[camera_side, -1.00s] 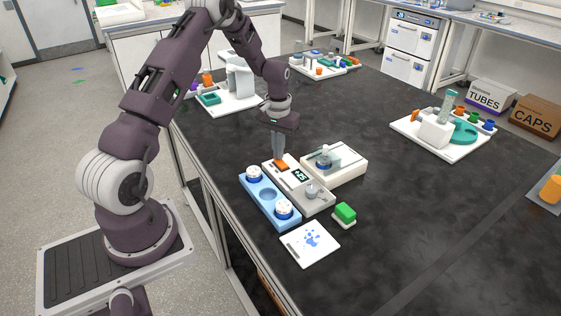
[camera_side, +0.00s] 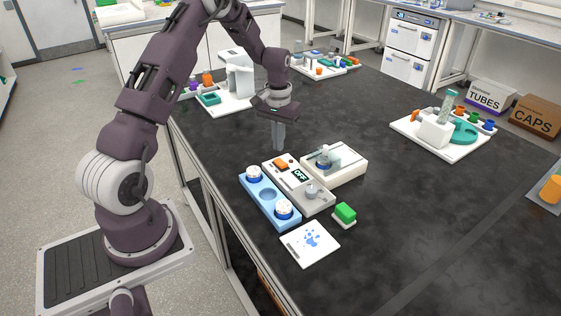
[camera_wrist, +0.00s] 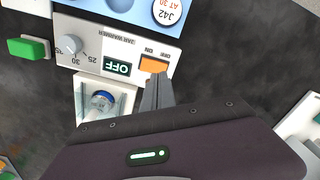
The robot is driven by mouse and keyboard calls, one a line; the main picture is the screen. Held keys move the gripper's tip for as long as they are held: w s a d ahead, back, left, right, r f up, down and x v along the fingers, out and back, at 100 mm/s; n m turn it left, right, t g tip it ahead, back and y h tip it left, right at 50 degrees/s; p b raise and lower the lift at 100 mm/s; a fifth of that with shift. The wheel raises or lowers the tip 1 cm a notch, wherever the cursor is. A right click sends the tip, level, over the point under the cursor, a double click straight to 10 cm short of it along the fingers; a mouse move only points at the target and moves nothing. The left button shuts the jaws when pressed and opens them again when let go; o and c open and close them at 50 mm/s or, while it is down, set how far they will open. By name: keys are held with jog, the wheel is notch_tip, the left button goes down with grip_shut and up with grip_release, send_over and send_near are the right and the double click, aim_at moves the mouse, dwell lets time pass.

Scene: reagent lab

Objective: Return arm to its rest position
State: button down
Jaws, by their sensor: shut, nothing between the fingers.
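My gripper (camera_side: 279,137) is shut and empty, pointing down above the black bench, just behind the jar warmer (camera_side: 318,203). The warmer has an orange switch (camera_side: 281,163), a grey dial (camera_side: 312,191) and a display (camera_side: 299,175) reading OFF. In the wrist view the shut fingers (camera_wrist: 155,84) appear just below the orange switch (camera_wrist: 154,65), and the display (camera_wrist: 117,68) also reads OFF. I cannot tell from the wrist view how high the fingertips are.
A blue rack (camera_side: 262,208) with two white-lidded jars stands beside the warmer. A cream block (camera_side: 349,172) holding a jar is on its other side. A green-topped block (camera_side: 345,212) and a white card (camera_side: 300,257) lie in front. The right bench middle is clear.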

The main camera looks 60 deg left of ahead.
notch_tip(320, 180, up, 3)
dwell(0.3)
jog(key=s+d+r+m+t, duration=0.2)
jog(key=s+d+r, duration=0.3)
jog(key=d+r, duration=0.35)
jog(key=s+d+r+m+t, duration=0.1)
jog(key=s+d+r, duration=0.4)
jog(key=d+r, duration=0.4)
jog(key=s+d+r+m+t, duration=0.1)
jog(key=s+d, duration=0.2)
jog(key=s, duration=0.5)
jog(key=s+d+r+m+t, duration=0.1)
jog(key=s+d+m, duration=0.1)
jog(key=s, duration=0.6)
jog(key=shift+d+r+t, duration=0.25)
jog(key=shift+d+t, duration=0.05)
jog(key=shift+d, duration=0.3)
